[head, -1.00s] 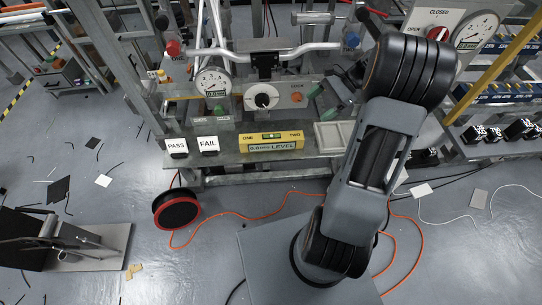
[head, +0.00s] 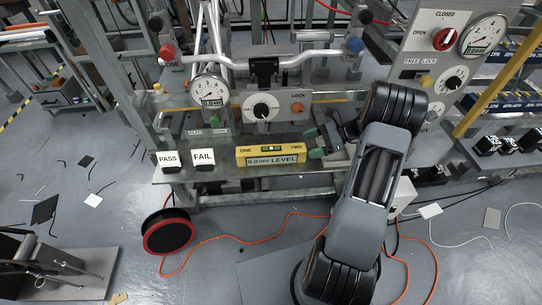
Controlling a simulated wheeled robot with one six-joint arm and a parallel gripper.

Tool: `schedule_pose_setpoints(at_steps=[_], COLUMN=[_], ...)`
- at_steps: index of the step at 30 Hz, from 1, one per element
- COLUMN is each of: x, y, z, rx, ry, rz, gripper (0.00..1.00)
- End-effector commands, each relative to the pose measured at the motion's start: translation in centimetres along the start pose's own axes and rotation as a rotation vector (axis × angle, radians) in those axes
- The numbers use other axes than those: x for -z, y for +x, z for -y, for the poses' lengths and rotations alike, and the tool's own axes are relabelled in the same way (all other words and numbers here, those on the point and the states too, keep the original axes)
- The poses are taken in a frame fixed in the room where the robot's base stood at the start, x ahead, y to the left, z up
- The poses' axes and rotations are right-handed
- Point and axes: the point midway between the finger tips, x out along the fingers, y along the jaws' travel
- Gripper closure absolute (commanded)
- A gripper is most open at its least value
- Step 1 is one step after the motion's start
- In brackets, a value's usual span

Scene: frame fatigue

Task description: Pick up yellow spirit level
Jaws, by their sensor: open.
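The yellow spirit level (head: 270,148) lies along the front of the metal bench shelf, marked ONE and TWO, with a small green vial in its top and a LEVEL label on its front. My gripper (head: 314,143) has green fingertips and is open and empty. It is just right of the level's TWO end, with the fingertips close to that end. I cannot tell whether they touch it. My arm hides the right part of the shelf.
PASS (head: 168,159) and FAIL (head: 204,158) signs stand left of the level. Behind it are a dial gauge (head: 209,91), a LOCK panel (head: 277,106) and a handlebar frame (head: 290,60). A red-rimmed reel (head: 168,233) and orange cable lie on the floor.

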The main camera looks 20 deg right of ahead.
Motion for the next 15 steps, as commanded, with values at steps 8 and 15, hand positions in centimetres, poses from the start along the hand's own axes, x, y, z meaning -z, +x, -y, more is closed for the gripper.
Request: schedule_pose_setpoints(at_steps=[8, 15], x=[0.2, 0.2], y=[2.5, 5.1], z=[-0.5, -0.7], rx=[-0.003, -0.002], ry=[0.000, 0.000], rz=[0.001, 0.000], gripper=[0.19, 0.19])
